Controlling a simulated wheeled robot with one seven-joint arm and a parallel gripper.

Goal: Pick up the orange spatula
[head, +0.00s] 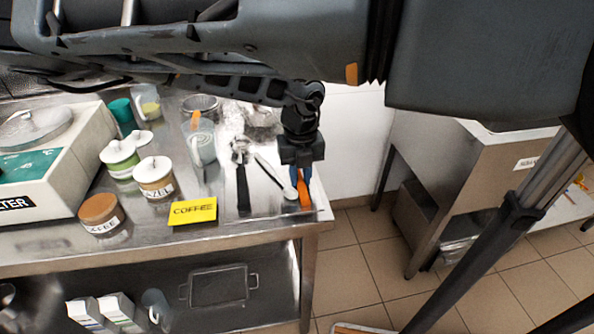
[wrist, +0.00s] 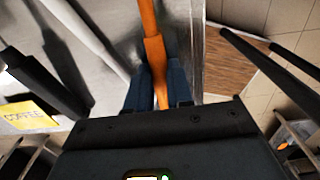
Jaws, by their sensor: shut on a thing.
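The orange spatula (head: 304,193) is at the right end of the steel table, partly hidden by my gripper. In the wrist view the orange spatula (wrist: 151,40) runs from the top edge down between the blue fingers. My gripper (head: 301,180) points down at the table's right edge, and its blue fingers are shut on the spatula. In the wrist view my gripper (wrist: 158,88) has one finger on each side of the orange handle. I cannot tell whether the spatula touches the table.
A white-handled tool (head: 272,174) and a black-handled tool (head: 243,190) lie just left of my gripper. A yellow COFFEE card (head: 193,211), lidded jars (head: 155,178) and a scale (head: 45,150) stand farther left. Tiled floor (head: 350,255) is open right of the steel table (head: 255,228).

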